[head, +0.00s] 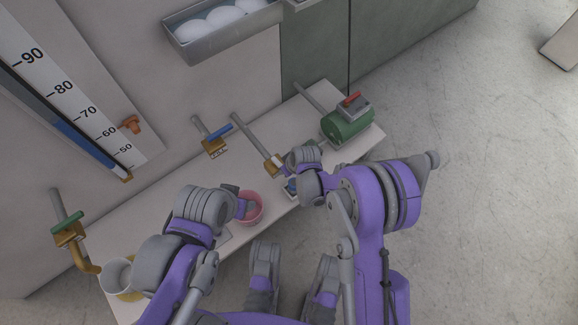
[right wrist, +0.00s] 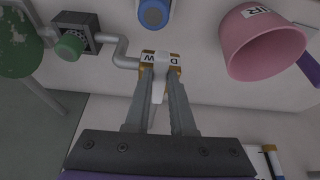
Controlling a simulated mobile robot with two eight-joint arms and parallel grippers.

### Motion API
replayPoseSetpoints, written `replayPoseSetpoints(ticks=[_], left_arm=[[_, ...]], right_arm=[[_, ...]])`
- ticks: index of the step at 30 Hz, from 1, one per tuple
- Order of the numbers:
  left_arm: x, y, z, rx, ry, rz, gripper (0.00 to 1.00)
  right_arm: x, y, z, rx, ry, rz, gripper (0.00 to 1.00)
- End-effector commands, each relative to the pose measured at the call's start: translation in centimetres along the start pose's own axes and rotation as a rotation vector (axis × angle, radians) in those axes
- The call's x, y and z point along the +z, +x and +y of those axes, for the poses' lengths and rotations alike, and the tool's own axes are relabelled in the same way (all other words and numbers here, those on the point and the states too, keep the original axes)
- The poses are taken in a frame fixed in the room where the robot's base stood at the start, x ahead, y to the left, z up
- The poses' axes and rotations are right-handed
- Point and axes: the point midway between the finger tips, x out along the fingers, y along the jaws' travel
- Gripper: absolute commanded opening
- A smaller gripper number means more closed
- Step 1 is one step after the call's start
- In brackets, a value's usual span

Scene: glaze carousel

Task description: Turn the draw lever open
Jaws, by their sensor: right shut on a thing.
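The draw valve is a brass body (head: 271,168) at the end of a grey pipe, in the middle of the head view. In the right wrist view, its brass block (right wrist: 176,71) carries a label (right wrist: 159,58) partly hidden by a finger. A white lever (right wrist: 159,88) comes from it. My right gripper (right wrist: 158,98) is shut on this white lever, a finger on each side. In the head view, my right gripper (head: 286,161) is at the valve. My left gripper (head: 243,207) is at the pink jug (head: 252,214); its fingers are not clear enough to tell their state.
A green tank (head: 342,127) with a red lever (head: 351,98) stands at the bench's right end. Valves with a blue lever (head: 219,132) and a green lever (head: 68,222) stand along the wall. A white cup (head: 116,272) is at lower left. The bench (head: 160,200) has bare room between.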

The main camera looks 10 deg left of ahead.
Motion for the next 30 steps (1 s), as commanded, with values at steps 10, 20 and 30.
replayPoseSetpoints(ticks=[10,20,30], left_arm=[[0.01,0.07,0.0,0.0,0.0,0.0,0.57],[0.01,0.07,0.0,0.0,0.0,0.0,0.57],[0.01,0.07,0.0,0.0,0.0,0.0,0.57]], right_arm=[[-0.02,-0.04,-0.37,0.026,0.061,0.001,0.0],[-0.02,-0.03,-0.39,0.027,0.063,0.001,0.0],[-0.02,0.0,-0.41,0.026,0.062,0.0,0.53]])
